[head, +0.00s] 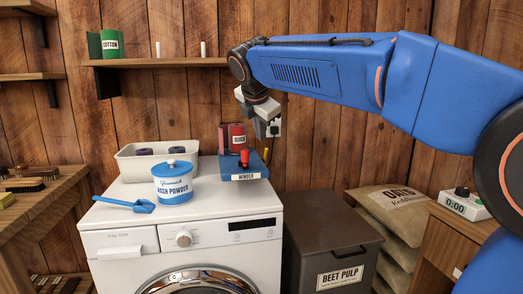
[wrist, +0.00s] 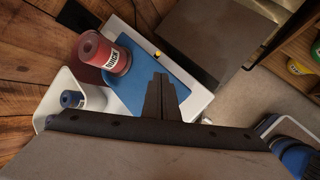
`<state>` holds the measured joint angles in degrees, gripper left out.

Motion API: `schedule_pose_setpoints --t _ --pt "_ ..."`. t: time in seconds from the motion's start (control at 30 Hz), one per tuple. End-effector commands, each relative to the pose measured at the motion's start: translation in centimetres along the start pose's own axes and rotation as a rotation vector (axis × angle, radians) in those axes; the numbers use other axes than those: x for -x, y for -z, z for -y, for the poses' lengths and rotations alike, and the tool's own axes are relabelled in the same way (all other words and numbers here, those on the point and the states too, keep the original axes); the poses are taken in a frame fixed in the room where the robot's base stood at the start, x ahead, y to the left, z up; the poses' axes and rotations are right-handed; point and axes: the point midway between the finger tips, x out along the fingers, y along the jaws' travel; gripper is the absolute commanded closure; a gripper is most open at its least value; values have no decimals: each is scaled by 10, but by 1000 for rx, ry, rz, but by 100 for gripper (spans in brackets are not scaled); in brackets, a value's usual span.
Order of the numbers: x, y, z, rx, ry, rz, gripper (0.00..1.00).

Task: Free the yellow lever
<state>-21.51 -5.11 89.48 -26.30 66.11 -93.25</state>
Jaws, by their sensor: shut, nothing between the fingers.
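The winder (head: 243,177), a blue base with a white front label, sits on the washing machine's top at the right. The yellow lever (head: 266,155) shows as a small yellow stick at its right side; its yellow tip also shows in the wrist view (wrist: 157,55) by the edge of the blue plate (wrist: 150,70). A red spool (head: 226,135) with a white label stands at the winder's back; it also shows in the wrist view (wrist: 103,54). A red knob (head: 244,157) stands in front of it. My gripper (head: 274,131) is shut and empty above the winder, apart from the lever.
A wash powder tub (head: 173,186), a blue scoop (head: 140,205) and a white bin (head: 130,165) with dark rolls stand left of the winder. A shelf (head: 150,62) and a wall socket (head: 274,127) are behind. A beet pulp bin (head: 330,240) stands right of the machine.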

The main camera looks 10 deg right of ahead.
Motion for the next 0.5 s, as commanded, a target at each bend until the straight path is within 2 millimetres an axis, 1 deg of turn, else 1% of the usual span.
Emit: schedule_pose_setpoints --t 0.13,0.4,0.5 --pt "1 0 -6 27 -4 5 100" --pt "0 0 -6 26 -3 5 100" --pt "-3 0 -6 26 -2 4 100"
